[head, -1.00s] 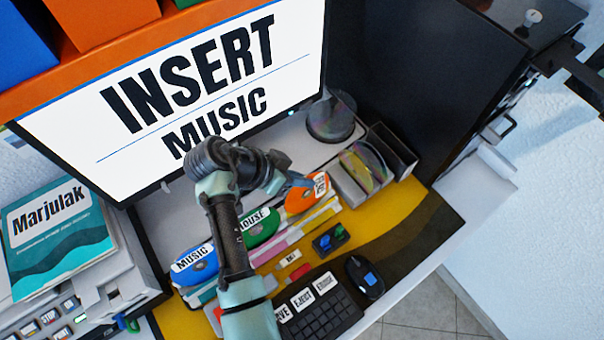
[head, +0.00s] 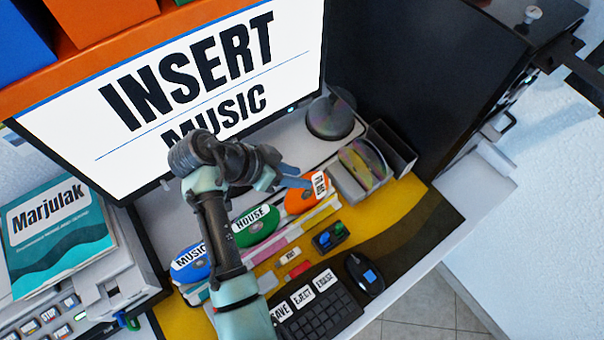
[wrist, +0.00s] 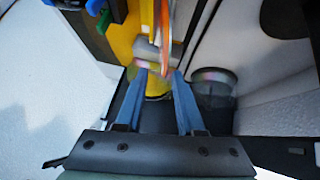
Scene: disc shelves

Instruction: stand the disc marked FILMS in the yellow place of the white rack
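An orange disc (head: 300,203) stands at the right end of a row, with a white label too small and tilted to read. A green disc marked HOUSE (head: 256,224) and a blue disc marked MUSIC (head: 191,262) stand to its left. Under them is a whitish holder with pink and yellow strips (head: 290,238); I cannot tell whether it is the white rack. My gripper (head: 300,177) is at the upper left edge of the orange disc. In the wrist view my gripper (wrist: 159,72) has its blue fingers apart, with a thin orange edge (wrist: 166,28) just beyond.
A grey rack (head: 349,187) with clear discs stands to the right, with a dark disc spindle (head: 331,116) behind. The monitor (head: 200,75) reads INSERT MUSIC. A keyboard (head: 325,315), a mouse (head: 364,275) and a small dark tray (head: 329,238) lie in front.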

